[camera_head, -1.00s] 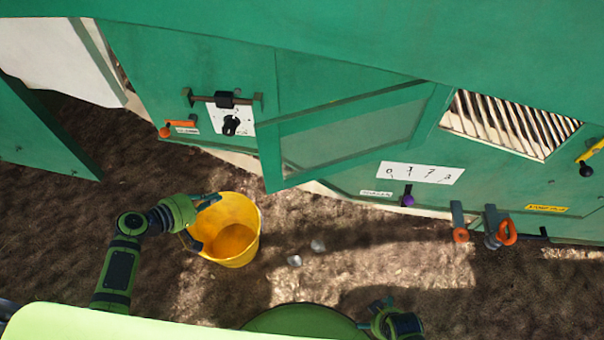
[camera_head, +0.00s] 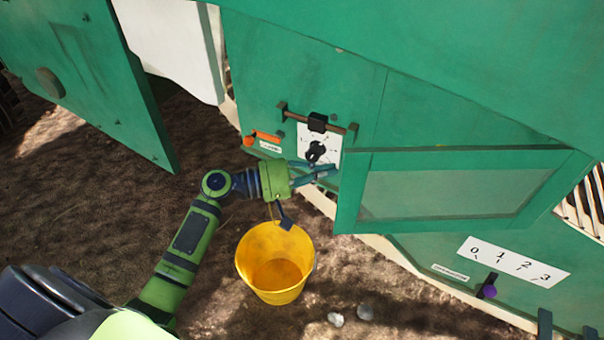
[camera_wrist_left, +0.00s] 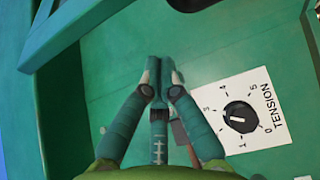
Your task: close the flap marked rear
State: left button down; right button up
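A green flap with a mesh panel (camera_head: 455,194) stands swung out from the machine's side in the head view. I cannot read a rear mark on it. My left gripper (camera_head: 328,171) is just left of this flap's left edge, in front of the machine wall. In the left wrist view its fingers (camera_wrist_left: 159,76) are together at the tips, with nothing visible between them. A green frame edge (camera_wrist_left: 75,32), probably the flap's, crosses the upper left there. I cannot tell whether the fingers touch it. My right gripper is out of view.
A white TENSION dial plate (camera_wrist_left: 240,112) is right of the fingers; a latch bar (camera_head: 317,122) is above it. A yellow bucket (camera_head: 275,262) stands on the soil below my left arm. A large green panel (camera_head: 85,75) stands out at the left. A 0–3 scale plate (camera_head: 512,262) is lower right.

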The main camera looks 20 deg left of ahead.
pick_arm(q)
jog(key=shift+s+d+p, duration=0.15)
jog(key=shift+s+d, duration=0.35)
jog(key=shift+s, duration=0.35)
jog(key=shift+s+d+p, duration=0.15)
jog(key=shift+s+d, duration=0.3)
jog(key=shift+s, duration=0.35)
